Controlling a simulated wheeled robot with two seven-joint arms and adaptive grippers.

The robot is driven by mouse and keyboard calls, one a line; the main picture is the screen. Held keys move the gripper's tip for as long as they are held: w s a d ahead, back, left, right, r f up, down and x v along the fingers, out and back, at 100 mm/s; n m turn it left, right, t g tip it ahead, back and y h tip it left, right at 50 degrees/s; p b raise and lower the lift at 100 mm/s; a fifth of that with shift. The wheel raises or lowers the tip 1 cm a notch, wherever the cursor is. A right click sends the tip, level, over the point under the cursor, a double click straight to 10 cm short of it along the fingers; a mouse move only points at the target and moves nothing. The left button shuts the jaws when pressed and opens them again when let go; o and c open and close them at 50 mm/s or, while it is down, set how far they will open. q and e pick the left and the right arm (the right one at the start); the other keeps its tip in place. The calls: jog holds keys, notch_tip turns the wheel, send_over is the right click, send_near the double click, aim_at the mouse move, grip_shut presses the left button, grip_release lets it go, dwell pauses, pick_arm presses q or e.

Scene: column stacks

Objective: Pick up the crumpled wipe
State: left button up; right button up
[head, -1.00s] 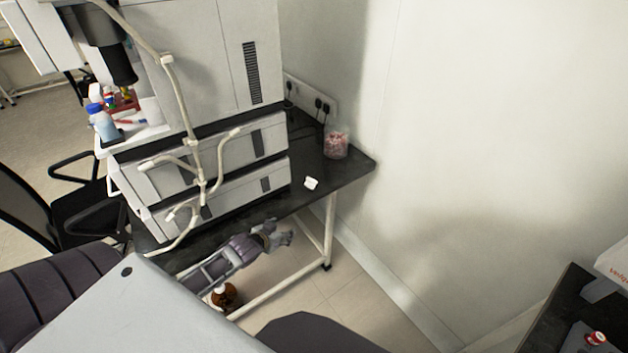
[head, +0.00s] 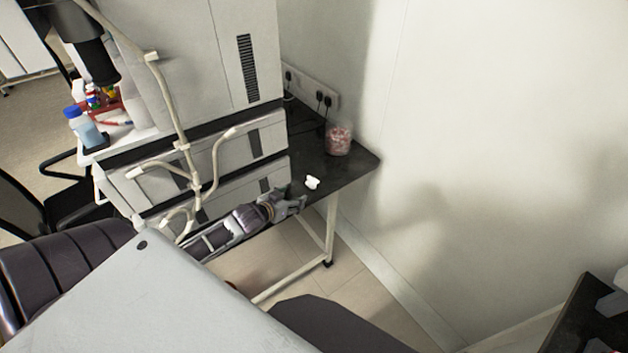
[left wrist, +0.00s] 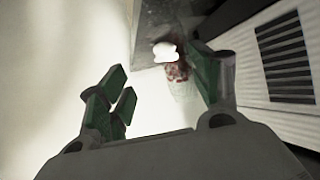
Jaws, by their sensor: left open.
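The crumpled wipe (head: 312,182) is a small white lump on the dark bench top, near its front edge and right of the white instrument stack. My left gripper (head: 298,203) is just in front of and below it in the head view, at the bench edge, apart from it. In the left wrist view the wipe (left wrist: 165,51) shows beyond the open green-padded fingers of the left gripper (left wrist: 163,92), with nothing between them.
A clear jar with reddish contents (head: 338,139) stands behind the wipe near the wall sockets (head: 312,92). The stacked instrument (head: 245,150) with pale tubing (head: 183,150) stands close on the left. Bare bench top lies right of the wipe.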

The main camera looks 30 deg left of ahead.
aim_at(310, 182)
pick_arm(q)
jog(key=shift+w+a+r+t, duration=0.3)
jog(key=shift+w+a+r, duration=0.15)
jog(key=shift+w+r, duration=0.3)
pick_arm(e)
jog(key=shift+w+a, duration=0.2)
jog(key=shift+a, duration=0.05)
jog(key=shift+d, duration=0.1)
pick_arm(q)
jog(key=shift+w, duration=0.15)
jog(key=shift+x, duration=3.95)
jog(key=shift+d, duration=0.1)
pick_arm(e)
jog(key=shift+w+d+f, duration=0.2)
jog(key=shift+d+f, duration=0.05)
jog(key=shift+d, duration=0.35)
